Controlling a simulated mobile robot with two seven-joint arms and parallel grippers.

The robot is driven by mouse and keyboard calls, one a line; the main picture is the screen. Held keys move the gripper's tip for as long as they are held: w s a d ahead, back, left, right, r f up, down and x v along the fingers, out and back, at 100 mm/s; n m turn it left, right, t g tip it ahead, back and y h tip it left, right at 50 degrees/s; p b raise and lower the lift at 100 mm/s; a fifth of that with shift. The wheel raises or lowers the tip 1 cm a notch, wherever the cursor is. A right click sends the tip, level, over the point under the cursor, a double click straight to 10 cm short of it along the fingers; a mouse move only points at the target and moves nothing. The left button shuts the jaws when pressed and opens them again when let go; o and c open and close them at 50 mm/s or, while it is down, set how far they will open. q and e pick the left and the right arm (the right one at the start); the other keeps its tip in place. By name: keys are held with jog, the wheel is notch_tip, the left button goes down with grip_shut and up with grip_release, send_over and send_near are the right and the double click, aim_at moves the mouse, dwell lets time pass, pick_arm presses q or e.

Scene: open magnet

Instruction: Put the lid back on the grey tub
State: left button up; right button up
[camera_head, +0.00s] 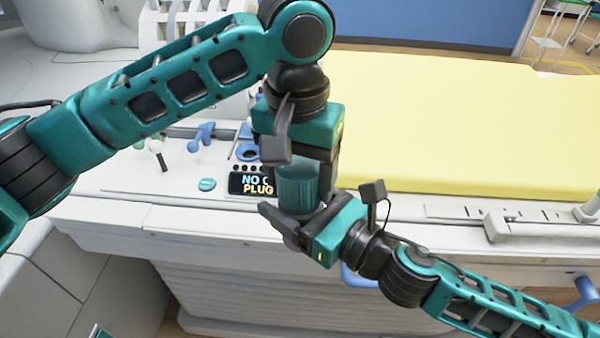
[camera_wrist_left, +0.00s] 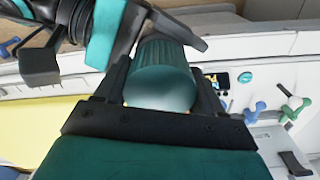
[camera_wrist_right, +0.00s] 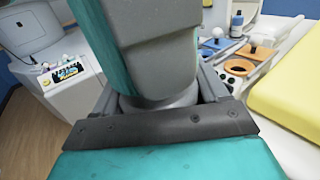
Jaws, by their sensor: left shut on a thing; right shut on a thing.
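My left gripper (camera_head: 300,172) comes down from above and is shut on the lid, a teal ribbed cylinder (camera_head: 297,187). The lid also shows between the left fingers in the left wrist view (camera_wrist_left: 162,78). My right gripper (camera_head: 292,222) comes in from the lower right and is shut on the grey tub (camera_head: 296,212), mostly hidden by the fingers. The tub shows as a grey round body (camera_wrist_right: 158,103) in the right wrist view. The lid stands directly over the tub; whether they touch or there is a thin gap I cannot tell.
Both are held above the front edge of the white bench (camera_head: 130,205). A dark display (camera_head: 252,184), a teal button (camera_head: 207,184) and blue knobbed pieces (camera_head: 203,135) lie to the left. A yellow padded surface (camera_head: 450,120) fills the right.

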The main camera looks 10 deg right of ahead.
pick_arm(q)
jog(key=shift+f, duration=0.95)
dwell(1.0)
jog(key=shift+a+r, duration=0.1)
jog(key=shift+r, duration=0.3)
jog(key=m, duration=0.6)
jog(key=shift+m, duration=0.3)
jog(key=shift+r, duration=0.1)
jog(key=o, duration=1)
jog(key=shift+r, duration=0.15)
